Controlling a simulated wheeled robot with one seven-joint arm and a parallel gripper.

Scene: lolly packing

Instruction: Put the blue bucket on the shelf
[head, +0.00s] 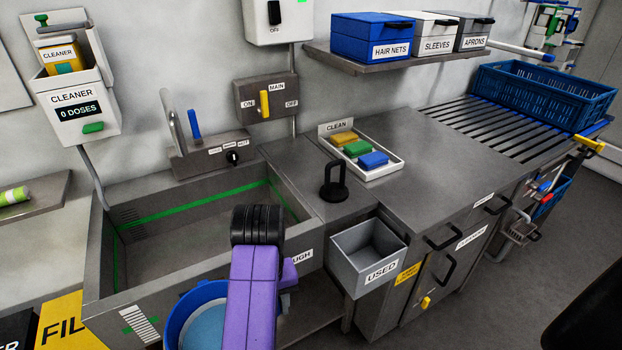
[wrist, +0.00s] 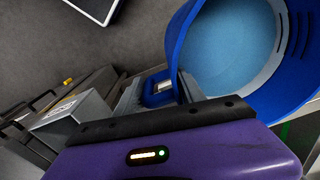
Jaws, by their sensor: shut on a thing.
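The blue bucket (head: 172,318) is at the bottom of the head view, in front of the sink, partly hidden by my purple arm. In the wrist view the bucket (wrist: 293,88) fills the upper right, with its rim towards the camera and a light blue inside. My gripper (wrist: 158,88) is shut on the bucket's near edge, by a blue tab. The fingertips are hidden in the head view. A grey wall shelf (head: 385,62) carries boxes marked hair nets, sleeves and aprons. A low grey surface (head: 311,326) shows under the sink, right of my arm.
The grey sink (head: 150,282) stands just behind the bucket. A grey bin marked USED (head: 378,272) sticks out from the counter (head: 440,165) to the right. A white tray (head: 387,168) of coloured blocks lies on the counter.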

